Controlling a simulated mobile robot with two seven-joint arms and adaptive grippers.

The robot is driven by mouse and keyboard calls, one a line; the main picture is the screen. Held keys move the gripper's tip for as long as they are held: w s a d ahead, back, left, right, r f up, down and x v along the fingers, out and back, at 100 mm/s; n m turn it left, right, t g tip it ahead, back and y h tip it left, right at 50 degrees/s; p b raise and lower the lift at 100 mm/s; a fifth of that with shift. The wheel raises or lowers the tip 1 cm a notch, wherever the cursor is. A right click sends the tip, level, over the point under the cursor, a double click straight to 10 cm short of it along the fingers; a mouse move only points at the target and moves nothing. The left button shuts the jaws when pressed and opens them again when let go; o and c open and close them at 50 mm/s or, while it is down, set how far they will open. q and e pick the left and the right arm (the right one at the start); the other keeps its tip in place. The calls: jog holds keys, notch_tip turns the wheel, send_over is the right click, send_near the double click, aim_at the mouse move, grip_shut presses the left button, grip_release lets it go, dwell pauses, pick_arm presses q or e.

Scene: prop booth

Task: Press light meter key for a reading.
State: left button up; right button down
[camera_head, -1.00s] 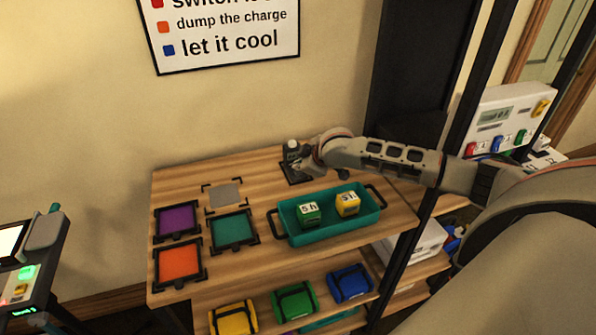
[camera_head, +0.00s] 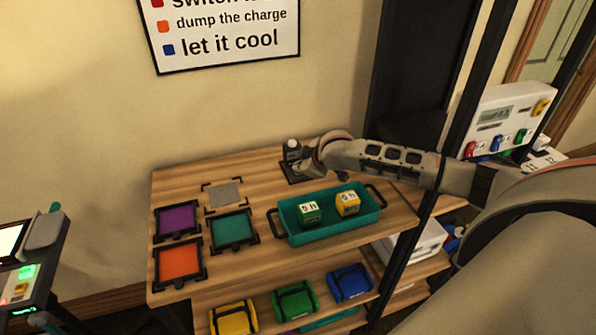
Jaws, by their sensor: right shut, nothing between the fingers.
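The light meter (camera_head: 291,150) is a small dark device with a pale dome, standing on a dark square base at the back of the wooden shelf top. My right gripper (camera_head: 301,166) is shut and empty, right at the meter's front and right side. It hides part of the meter, and the key does not show. I cannot tell whether the fingertips touch it. My left gripper is not in view.
A teal tray (camera_head: 333,229) with a green block (camera_head: 309,214) and a yellow block (camera_head: 347,204) lies in front of my right arm. Purple, teal, orange and grey squares (camera_head: 177,222) lie to the left. Coloured cases (camera_head: 294,301) fill the lower shelf. A black post (camera_head: 437,180) stands at the right.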

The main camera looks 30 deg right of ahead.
dwell(0.3)
jog(key=shift+r, duration=0.85)
jog(key=shift+r, duration=2.55)
